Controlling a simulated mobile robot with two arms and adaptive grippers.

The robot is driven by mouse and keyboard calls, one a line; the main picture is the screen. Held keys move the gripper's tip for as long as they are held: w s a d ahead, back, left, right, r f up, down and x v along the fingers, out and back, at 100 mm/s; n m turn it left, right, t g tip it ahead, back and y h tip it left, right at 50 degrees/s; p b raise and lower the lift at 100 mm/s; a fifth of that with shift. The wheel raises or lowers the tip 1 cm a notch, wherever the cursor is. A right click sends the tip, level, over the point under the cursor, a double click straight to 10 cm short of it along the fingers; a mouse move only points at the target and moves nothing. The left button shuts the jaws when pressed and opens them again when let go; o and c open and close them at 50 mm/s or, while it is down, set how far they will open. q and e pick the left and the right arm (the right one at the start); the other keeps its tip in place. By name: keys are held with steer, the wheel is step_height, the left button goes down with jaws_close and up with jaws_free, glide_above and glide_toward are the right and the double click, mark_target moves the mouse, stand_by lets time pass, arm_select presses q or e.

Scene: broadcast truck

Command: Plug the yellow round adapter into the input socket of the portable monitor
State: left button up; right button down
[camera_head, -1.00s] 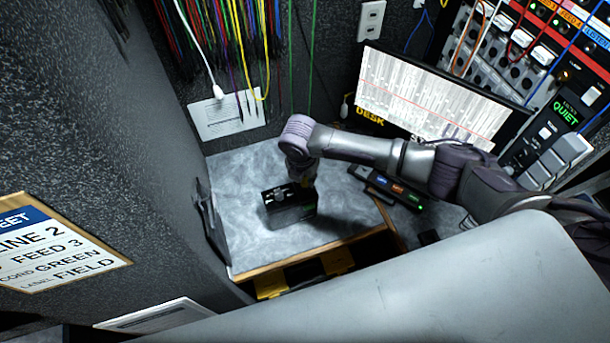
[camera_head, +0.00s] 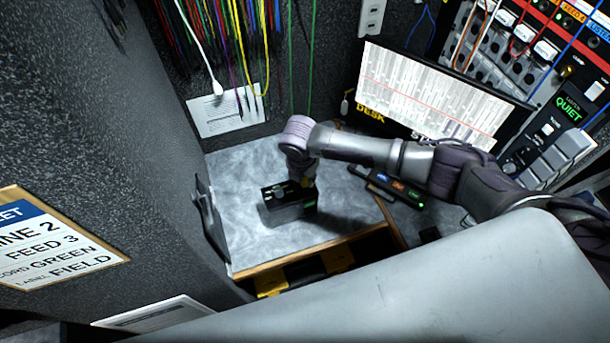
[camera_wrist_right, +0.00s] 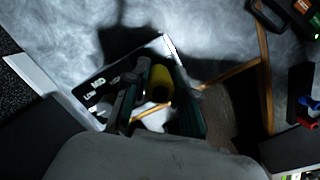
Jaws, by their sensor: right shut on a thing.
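A black box-shaped unit (camera_head: 291,209), which looks like the portable monitor, stands on the grey desktop. In the right wrist view its dark top panel (camera_wrist_right: 97,92) carries white lettering and pale edges. My right gripper (camera_head: 305,181) is over the right end of this unit. In the wrist view its two dark fingers are shut on the yellow round adapter (camera_wrist_right: 158,84). The adapter is at the panel's right side, and the fingers partly hide it. I cannot tell whether it touches the unit; the input socket is hidden. My left gripper is not in view.
The desktop (camera_head: 240,235) is clear left of the unit and ends at a wooden front edge. A small panel with lit buttons (camera_head: 397,187) lies to the right, below a bright screen (camera_head: 430,95). Cables hang at the back wall.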

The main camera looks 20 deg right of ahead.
mark_target(302, 191)
steer(key=shift+f+b, duration=0.35)
steer(key=shift+f, duration=0.25)
steer(key=c, duration=0.9)
jaws_free()
steer(key=shift+o, duration=0.2)
steer(key=shift+r, duration=0.25)
step_height(302, 191, up, 12)
steer(key=s+a, duration=0.1)
steer(key=shift+s+f, duration=0.2)
steer(key=shift+f, duration=0.05)
steer(key=shift+a+f, duration=0.1)
steer(key=shift+a, duration=0.05)
